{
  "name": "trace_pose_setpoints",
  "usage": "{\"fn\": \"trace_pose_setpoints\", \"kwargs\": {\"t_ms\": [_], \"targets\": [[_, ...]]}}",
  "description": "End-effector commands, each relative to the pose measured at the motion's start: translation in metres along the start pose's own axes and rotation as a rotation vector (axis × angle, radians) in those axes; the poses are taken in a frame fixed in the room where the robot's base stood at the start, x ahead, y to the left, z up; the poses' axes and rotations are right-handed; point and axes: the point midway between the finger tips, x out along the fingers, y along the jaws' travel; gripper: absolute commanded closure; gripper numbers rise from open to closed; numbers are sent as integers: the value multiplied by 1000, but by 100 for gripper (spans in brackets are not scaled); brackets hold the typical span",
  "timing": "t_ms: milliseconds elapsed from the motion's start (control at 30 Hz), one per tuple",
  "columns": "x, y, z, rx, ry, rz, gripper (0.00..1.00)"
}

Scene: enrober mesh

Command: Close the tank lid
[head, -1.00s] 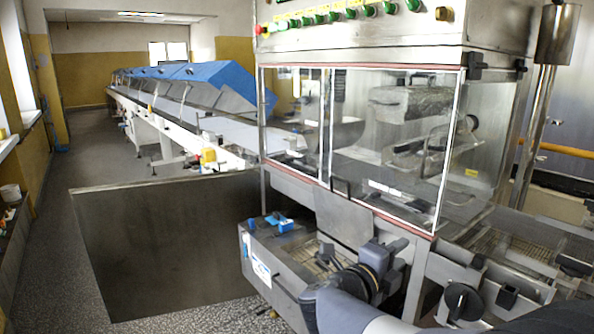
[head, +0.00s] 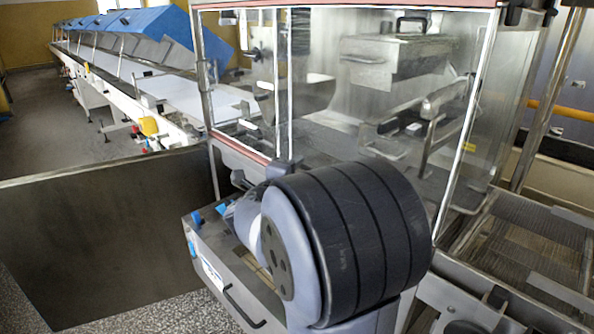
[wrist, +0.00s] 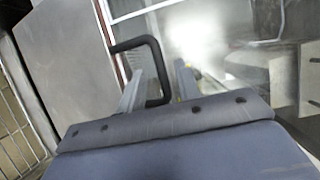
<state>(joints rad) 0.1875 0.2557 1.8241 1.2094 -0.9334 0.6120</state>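The tank (head: 236,287) is the steel box at lower centre in the head view, mostly behind my arm. The lid is hidden there by my arm. In the wrist view, a grey plate on the left, which looks like the lid (wrist: 62,55), carries a black U-shaped handle (wrist: 158,70). My gripper (wrist: 158,82) is open. Its two fingers point away from the camera, one on each side of the handle's bar. Whether they touch it I cannot tell. My gripper's fingers are hidden in the head view.
A glazed cabinet (head: 370,75) stands right behind the tank. A wire mesh belt (head: 520,245) lies at the right. A dark upright panel (head: 100,240) stands at the left. Floor (head: 60,115) is clear beyond it.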

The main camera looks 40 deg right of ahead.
Motion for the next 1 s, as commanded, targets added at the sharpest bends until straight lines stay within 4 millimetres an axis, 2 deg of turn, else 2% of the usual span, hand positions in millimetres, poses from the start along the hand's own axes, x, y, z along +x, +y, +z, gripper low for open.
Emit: {"fn": "trace_pose_setpoints", "kwargs": {"t_ms": [367,767,1000], "targets": [[6,0,0,0,0,-1,68],[6,0,0,0,0,0,100],[6,0,0,0,0,0,100]]}}
